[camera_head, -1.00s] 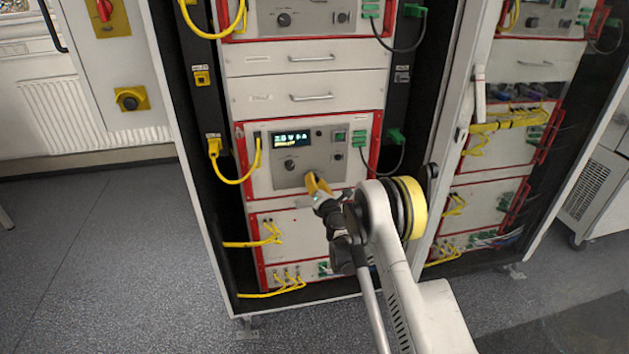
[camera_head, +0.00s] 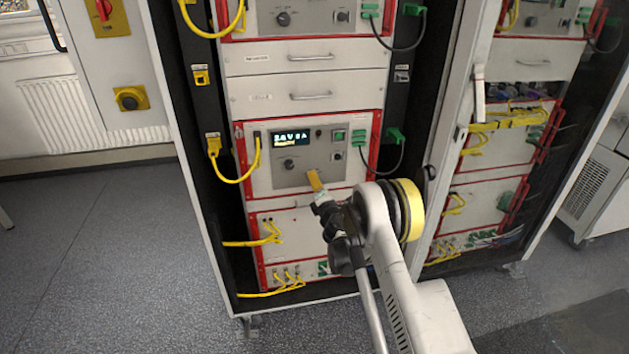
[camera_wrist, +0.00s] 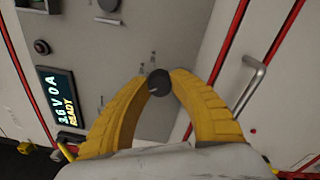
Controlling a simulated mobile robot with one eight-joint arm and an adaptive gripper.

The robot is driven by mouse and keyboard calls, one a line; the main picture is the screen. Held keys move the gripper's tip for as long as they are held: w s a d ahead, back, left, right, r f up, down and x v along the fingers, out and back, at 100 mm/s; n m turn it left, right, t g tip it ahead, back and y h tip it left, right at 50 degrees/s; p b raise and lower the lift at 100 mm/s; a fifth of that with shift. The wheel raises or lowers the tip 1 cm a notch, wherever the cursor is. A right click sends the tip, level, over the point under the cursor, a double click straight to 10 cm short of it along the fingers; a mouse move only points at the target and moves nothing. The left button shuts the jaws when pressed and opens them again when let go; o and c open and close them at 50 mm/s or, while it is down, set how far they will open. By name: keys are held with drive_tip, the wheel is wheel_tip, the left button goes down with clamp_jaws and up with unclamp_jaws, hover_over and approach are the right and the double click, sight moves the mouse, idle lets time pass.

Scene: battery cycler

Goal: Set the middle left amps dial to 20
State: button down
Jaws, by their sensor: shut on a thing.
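The amps dial is a small round black knob (camera_wrist: 158,83) with a light pointer line on a grey panel. In the wrist view it sits between the tips of my gripper's two yellow fingers (camera_wrist: 160,80), which are shut on it from both sides. In the head view my gripper (camera_head: 314,178) reaches the lower part of the middle left unit's panel, and its fingers hide the dial.
Another black knob (camera_head: 289,164) is left of my gripper on the same panel. A yellow cable (camera_head: 240,180) loops at the unit's left, and green plugs (camera_head: 362,139) are at its right. Drawers with handles (camera_head: 310,97) are above. Open floor lies to the left.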

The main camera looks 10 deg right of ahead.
drive_tip(key=m, duration=0.6)
drive_tip(key=shift+m+h, duration=0.3)
drive_tip(key=shift+m, duration=2.1)
drive_tip(key=c, duration=1.1)
unclamp_jaws()
drive_tip(key=shift+s, duration=0.1)
drive_tip(key=s, duration=0.7)
drive_tip(key=shift+s+f, duration=0.15)
drive_tip(key=shift+f, duration=0.1)
